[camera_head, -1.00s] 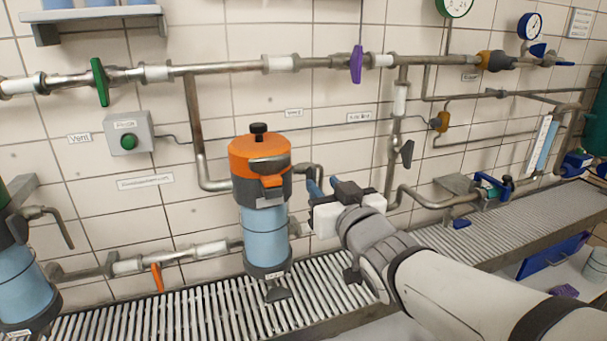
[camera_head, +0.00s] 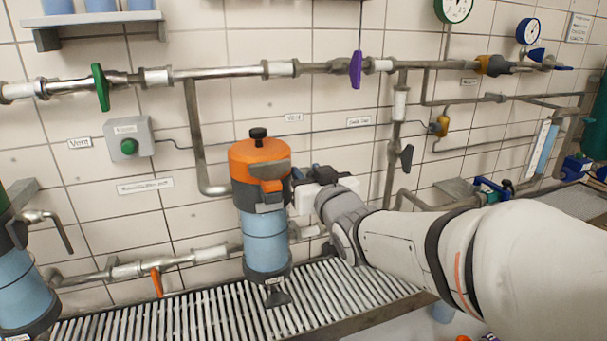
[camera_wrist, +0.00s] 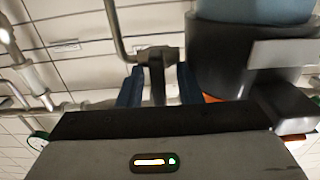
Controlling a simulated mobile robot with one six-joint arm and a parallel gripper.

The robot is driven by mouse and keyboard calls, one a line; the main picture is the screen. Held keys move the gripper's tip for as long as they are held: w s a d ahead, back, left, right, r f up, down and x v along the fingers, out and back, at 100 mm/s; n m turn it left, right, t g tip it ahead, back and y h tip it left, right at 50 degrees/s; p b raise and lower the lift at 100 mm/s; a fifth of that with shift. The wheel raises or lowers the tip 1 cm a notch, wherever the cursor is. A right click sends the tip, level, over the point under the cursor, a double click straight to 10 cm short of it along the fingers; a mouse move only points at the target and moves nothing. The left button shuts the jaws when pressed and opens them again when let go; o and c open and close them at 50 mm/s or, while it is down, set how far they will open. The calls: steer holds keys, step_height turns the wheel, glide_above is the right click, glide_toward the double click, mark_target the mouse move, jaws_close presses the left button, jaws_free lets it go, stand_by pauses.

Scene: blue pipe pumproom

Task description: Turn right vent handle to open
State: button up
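A blue filter housing with an orange lid (camera_head: 259,160) stands upright over the grating. A grey lever-like handle (camera_wrist: 156,78) on a pipe beside the housing shows in the wrist view. My gripper (camera_head: 306,174) is just right of the lid in the head view and hides the handle there. In the wrist view its two blue fingers stand apart, one on each side of the handle. Narrow gaps show beside the handle, so the fingers do not look closed on it. Whether either finger touches it, I cannot tell.
A purple handle (camera_head: 355,69) and a green handle (camera_head: 100,87) sit on the upper pipe. A dark lever (camera_head: 62,232) is on the left housing (camera_head: 22,285). An orange handle (camera_head: 156,282) is on the lower pipe. The housing's dark body (camera_wrist: 225,60) is close beside my fingers.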

steer(key=shift+c, duration=0.3)
jaws_close()
steer(key=shift+f+n+b, duration=0.15)
steer(key=shift+n+b, duration=0.15)
steer(key=shift+b, duration=0.3)
steer(key=n+b, duration=0.1)
steer(key=b, duration=0.1)
steer(key=n+b, duration=0.1)
steer(key=b, duration=0.1)
steer(key=shift+a+f+n, duration=0.15)
steer(key=shift+f+n, duration=0.05)
steer(key=shift+n, duration=0.1)
steer(key=shift+s+a+f+n+b, duration=0.1)
steer(key=shift+a+n+b, duration=0.05)
steer(key=shift+n+b, duration=2.15)
steer(key=shift+s+a+f+n+b, duration=0.1)
steer(key=shift+a+f+n+b, duration=0.05)
steer(key=shift+n+b, duration=2.2)
steer(key=shift+a+f+n+b, duration=0.15)
steer(key=shift+n+b, duration=1.55)
steer(key=shift+n, duration=1.15)
